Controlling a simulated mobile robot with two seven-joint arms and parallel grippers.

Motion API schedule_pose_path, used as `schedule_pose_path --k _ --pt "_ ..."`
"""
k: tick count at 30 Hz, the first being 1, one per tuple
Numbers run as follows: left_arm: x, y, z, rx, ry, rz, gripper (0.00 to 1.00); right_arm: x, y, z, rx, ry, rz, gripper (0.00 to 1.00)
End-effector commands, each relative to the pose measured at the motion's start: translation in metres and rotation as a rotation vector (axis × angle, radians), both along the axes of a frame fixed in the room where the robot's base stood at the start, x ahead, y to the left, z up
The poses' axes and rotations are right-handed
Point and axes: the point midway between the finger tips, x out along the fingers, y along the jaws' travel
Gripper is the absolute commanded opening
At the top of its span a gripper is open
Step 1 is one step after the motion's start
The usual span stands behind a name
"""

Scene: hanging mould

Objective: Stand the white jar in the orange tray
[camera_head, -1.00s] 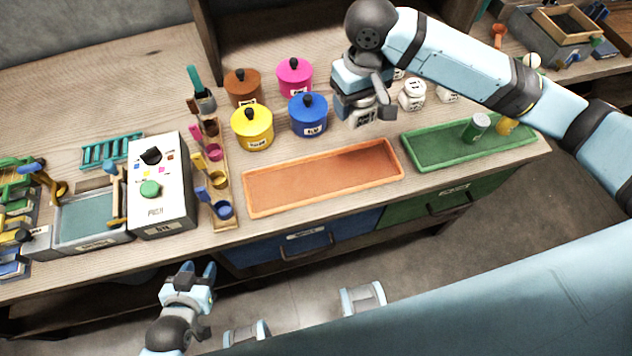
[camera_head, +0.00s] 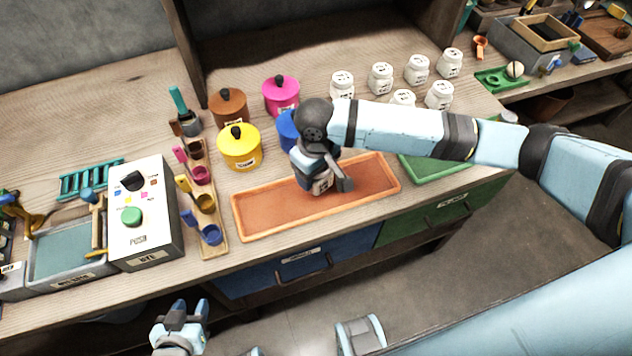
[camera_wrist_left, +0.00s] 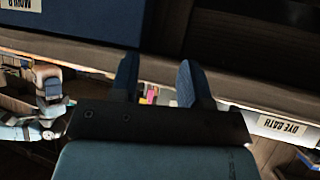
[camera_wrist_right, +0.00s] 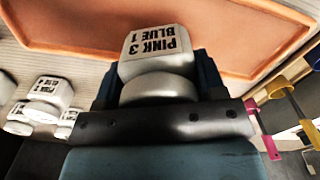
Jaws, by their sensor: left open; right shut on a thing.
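My right gripper (camera_wrist_right: 158,88) is shut on a white jar (camera_wrist_right: 158,48) labelled "PINK 3 BLUE 1". In the head view the white jar (camera_head: 320,184) shows below the right gripper (camera_head: 318,172), over the middle of the orange tray (camera_head: 262,216). The tray also shows in the right wrist view (camera_wrist_right: 90,40). I cannot tell whether the jar touches the tray floor. The tray is otherwise empty where it shows. My left gripper (camera_head: 188,308) is open and empty, low in front of the bench; its fingers show apart in the left wrist view (camera_wrist_left: 157,80).
Several white jars (camera_head: 380,78) stand at the back right. Yellow (camera_head: 240,150), blue (camera_head: 287,130), pink (camera_head: 281,95) and brown (camera_head: 228,108) pots stand behind the tray. A scoop rack (camera_head: 212,238) is left of it; a green tray (camera_head: 440,168) is right, partly behind my arm.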

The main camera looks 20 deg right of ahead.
Motion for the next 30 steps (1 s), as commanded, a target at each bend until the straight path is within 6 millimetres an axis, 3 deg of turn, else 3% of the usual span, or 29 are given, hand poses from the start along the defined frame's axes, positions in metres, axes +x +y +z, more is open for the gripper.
schedule_pose_path --k 10,22,23,25,30 --pt "0.001 0.001 -0.002 0.0 0.0 0.003 0.43 0.0 0.0 -0.041 0.0 0.001 -0.001 0.35" --pt "0.002 0.001 0.001 -0.001 -0.002 0.003 0.43 0.0 0.0 -0.046 0.0 0.0 -0.001 0.35" --pt "0.002 0.001 0.0 -0.001 -0.003 0.003 0.43 0.0 0.0 -0.047 0.0 0.0 -0.001 0.71" --pt "0.002 0.001 0.0 -0.001 -0.003 0.003 0.43 0.0 0.0 -0.047 0.0 0.0 -0.001 0.87" --pt "0.002 0.001 0.0 0.0 -0.003 0.002 0.43 0.0 0.0 -0.046 0.0 0.0 -0.001 0.89"
